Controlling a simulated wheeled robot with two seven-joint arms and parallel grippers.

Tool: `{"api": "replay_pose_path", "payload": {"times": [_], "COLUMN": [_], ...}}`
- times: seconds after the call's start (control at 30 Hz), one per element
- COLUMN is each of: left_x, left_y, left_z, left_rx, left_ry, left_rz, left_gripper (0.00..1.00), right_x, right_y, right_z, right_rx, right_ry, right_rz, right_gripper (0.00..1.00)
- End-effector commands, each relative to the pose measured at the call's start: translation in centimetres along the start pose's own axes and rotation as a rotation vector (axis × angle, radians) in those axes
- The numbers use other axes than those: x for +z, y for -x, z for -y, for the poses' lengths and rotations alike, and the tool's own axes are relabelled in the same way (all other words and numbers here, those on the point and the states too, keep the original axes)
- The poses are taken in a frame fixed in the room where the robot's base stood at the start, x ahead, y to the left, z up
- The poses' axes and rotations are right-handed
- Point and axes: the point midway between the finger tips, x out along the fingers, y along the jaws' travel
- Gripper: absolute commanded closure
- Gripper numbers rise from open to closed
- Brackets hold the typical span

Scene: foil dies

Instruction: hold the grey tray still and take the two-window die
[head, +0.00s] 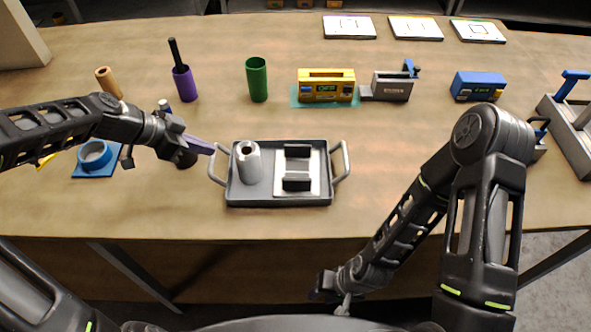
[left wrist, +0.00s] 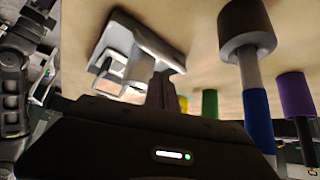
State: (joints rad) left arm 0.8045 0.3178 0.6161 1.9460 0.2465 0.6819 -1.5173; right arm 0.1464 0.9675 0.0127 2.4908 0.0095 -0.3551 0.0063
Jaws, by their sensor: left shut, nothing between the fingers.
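The grey tray (head: 265,200) lies on the table with a looped handle at each end. It also shows in the left wrist view (left wrist: 160,42). In it stand a grey hollow cylinder (head: 249,165) and a pale plate (head: 312,180) with two dark blocks on it. I cannot tell which piece is the two-window die. My left gripper (head: 212,150) is shut and empty, its fingertips beside the tray's left handle; the left wrist view shows its fingers (left wrist: 160,92) pointing towards the tray. My right gripper (head: 328,288) hangs low by the table's front edge; its fingers are unclear.
A dark-ended tool with a blue handle (left wrist: 258,120) stands close to my left gripper. Purple (head: 184,83) and green (head: 257,80) cylinders, a yellow device (head: 326,84), a grey holder (head: 392,88) and a blue box (head: 478,86) stand behind.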

Motion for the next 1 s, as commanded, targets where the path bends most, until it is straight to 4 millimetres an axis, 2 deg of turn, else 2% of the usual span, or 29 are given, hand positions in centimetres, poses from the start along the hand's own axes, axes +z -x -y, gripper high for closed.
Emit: {"api": "replay_pose_path", "payload": {"times": [1.0], "left_x": [0.9], "left_y": [-1.1], "left_z": [0.0], "left_rx": [0.000], "left_ry": [0.000], "left_rz": [0.000], "left_gripper": [1.00], "right_x": [0.0], "right_y": [-1.2], "right_z": [-0.5], "right_rx": [0.000], "right_ry": [0.000], "right_rz": [0.000], "right_gripper": [0.66]}}
